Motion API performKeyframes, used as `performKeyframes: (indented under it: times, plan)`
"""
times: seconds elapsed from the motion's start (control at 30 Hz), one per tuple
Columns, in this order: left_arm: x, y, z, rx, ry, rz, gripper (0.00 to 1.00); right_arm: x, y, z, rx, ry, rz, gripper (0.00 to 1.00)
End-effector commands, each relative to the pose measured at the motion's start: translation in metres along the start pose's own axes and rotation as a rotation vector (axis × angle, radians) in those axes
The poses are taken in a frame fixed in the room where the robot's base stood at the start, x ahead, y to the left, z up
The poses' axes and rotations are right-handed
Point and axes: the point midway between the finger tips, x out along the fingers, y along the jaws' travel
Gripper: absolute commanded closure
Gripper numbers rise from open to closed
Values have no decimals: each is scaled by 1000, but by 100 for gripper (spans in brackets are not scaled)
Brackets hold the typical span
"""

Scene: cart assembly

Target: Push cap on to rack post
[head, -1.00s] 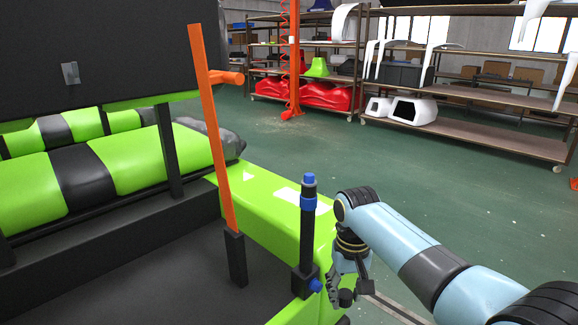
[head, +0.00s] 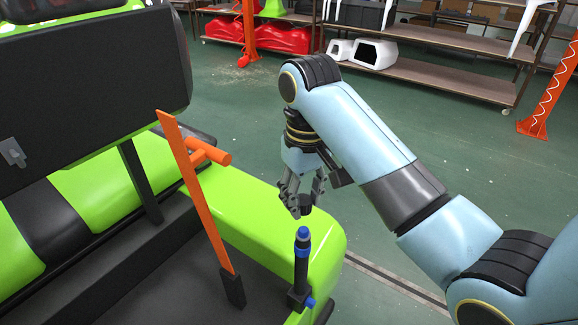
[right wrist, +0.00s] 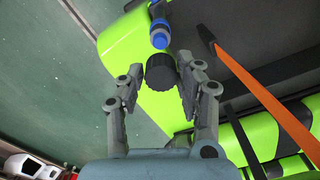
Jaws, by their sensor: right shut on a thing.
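The rack post (head: 301,262) is a short black upright with a blue tip, standing at the cart's green corner. Its blue tip also shows in the right wrist view (right wrist: 158,38). My right gripper (head: 299,203) is above the post, pointing down, and shut on a black ridged cap (right wrist: 160,73). The cap (head: 306,204) hangs over the post's tip, apart from it in the head view. Whether it is exactly in line with the post I cannot tell. My left gripper is out of view.
Shelving racks (head: 440,73) stand far behind. The green floor (head: 430,130) is clear.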

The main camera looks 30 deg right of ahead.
Motion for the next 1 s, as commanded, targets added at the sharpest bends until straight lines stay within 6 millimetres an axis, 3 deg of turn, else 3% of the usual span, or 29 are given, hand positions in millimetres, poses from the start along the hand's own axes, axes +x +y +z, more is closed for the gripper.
performKeyframes:
  times: [0.1, 0.3, 0.4, 0.53, 0.73, 1.0]
  plan:
    - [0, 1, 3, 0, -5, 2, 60, 0, 0, 1, -1, -1, 0, 97]
    - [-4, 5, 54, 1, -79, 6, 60, 0, 0, 1, 2, -1, 0, 97]
    - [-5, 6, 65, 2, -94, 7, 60, 2, 0, 1, 14, -2, 0, 97]
    - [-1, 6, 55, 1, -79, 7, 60, 12, 0, 1, 14, -2, 0, 97]
    - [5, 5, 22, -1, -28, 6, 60, 32, 0, 1, 15, -3, 0, 97]
    - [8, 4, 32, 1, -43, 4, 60, 46, 0, 1, 15, -2, 0, 97]
